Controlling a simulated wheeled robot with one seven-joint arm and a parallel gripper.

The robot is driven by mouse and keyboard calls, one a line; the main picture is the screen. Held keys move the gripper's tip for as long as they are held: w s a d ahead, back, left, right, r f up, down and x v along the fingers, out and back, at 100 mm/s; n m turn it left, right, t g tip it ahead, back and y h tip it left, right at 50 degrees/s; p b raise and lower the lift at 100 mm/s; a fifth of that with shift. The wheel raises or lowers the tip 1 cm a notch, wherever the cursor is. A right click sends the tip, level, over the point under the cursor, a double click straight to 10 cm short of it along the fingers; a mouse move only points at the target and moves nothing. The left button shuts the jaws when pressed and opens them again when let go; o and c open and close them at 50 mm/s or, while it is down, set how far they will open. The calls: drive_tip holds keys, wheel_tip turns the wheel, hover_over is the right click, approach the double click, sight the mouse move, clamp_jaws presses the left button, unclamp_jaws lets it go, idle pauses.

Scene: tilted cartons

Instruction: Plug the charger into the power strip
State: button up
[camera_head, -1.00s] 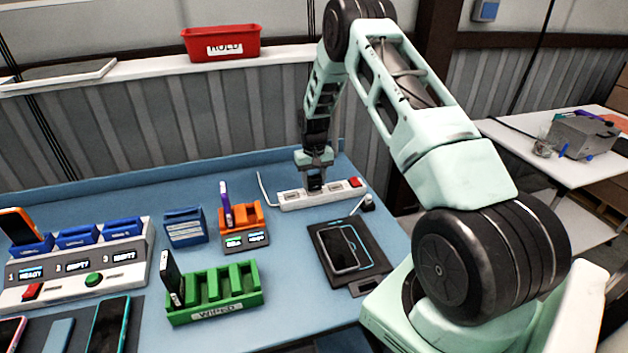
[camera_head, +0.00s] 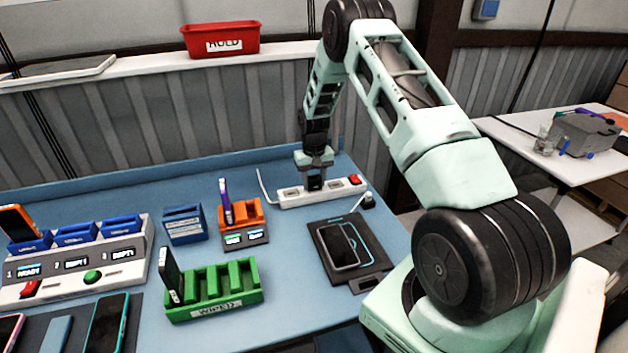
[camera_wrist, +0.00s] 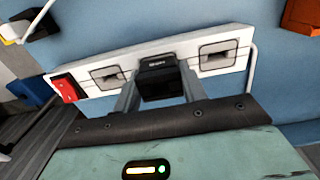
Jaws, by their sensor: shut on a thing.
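The white power strip (camera_head: 335,191) lies near the back right of the blue table, with a red switch (camera_head: 355,180) at its right end. In the wrist view the strip (camera_wrist: 135,76) runs across the picture, with one socket showing on either side of my gripper. My gripper (camera_head: 315,184) points down over the middle of the strip. In the wrist view its two fingers are shut on the black charger (camera_wrist: 160,78). The charger sits at the strip's middle and hides what is under it. I cannot tell whether its prongs are inside a socket.
A black pad with a phone (camera_head: 343,246) lies in front of the strip. A small black plug-like item (camera_head: 367,201) is by the strip's right end. An orange stand (camera_head: 240,216), a blue holder (camera_head: 184,224) and a green rack (camera_head: 213,290) stand to the left.

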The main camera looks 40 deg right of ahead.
drive_tip(key=shift+f, duration=0.1)
drive_tip(key=o, duration=1.1)
wheel_tip(320, 180, up, 18)
drive_tip(key=b, duration=0.5)
drive_tip(key=shift+f, duration=0.25)
